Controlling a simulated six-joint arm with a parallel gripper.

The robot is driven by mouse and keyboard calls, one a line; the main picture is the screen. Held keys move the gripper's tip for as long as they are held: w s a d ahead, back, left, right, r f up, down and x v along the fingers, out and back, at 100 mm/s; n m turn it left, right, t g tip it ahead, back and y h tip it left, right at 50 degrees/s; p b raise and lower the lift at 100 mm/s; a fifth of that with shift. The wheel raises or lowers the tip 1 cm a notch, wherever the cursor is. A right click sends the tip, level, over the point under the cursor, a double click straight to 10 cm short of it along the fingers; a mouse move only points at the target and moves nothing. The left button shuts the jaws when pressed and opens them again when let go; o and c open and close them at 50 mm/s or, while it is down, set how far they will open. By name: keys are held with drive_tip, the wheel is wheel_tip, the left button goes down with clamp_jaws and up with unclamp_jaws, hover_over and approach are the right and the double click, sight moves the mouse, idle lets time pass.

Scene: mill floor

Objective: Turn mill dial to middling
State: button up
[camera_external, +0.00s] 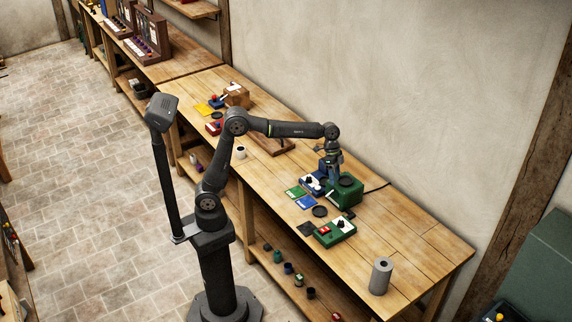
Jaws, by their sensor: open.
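A green box (345,197) with a black round top stands on the workbench, right of centre. A blue unit (309,191) with a white face and dark knobs sits against its left side. A lower green control box (335,233) with a red part and a white face with a dark knob lies nearer the front. I cannot read any markings, so I cannot tell which knob is the mill dial. My gripper (331,181) points down between the blue unit and the green box's top. It is open; its fingertips are small and partly hidden, and I cannot tell if they touch anything.
Green and blue cards (306,202) and black discs lie in front. A grey cylinder (381,276) stands near the right front corner. A white cup (241,152) stands by the bench's front edge. The wall rises close behind. The bench's right end is mostly clear.

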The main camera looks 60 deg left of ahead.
sight(340, 220)
drive_tip(key=s+d+f+n+y, duration=0.1)
drive_tip(key=d+f+n+y, duration=0.25)
drive_tip(key=d+n, duration=0.9)
drive_tip(key=a+f+n, duration=0.1)
drive_tip(key=f, duration=0.4)
drive_tip(key=a+f+n, duration=0.2)
drive_tip(key=f, duration=0.4)
drive_tip(key=a+f+n, duration=0.1)
drive_tip(key=f, duration=0.4)
drive_tip(key=shift+a+f+t, duration=0.15)
drive_tip(key=shift+f+t, duration=0.15)
drive_tip(key=shift+f, duration=0.1)
drive_tip(key=c, duration=1)
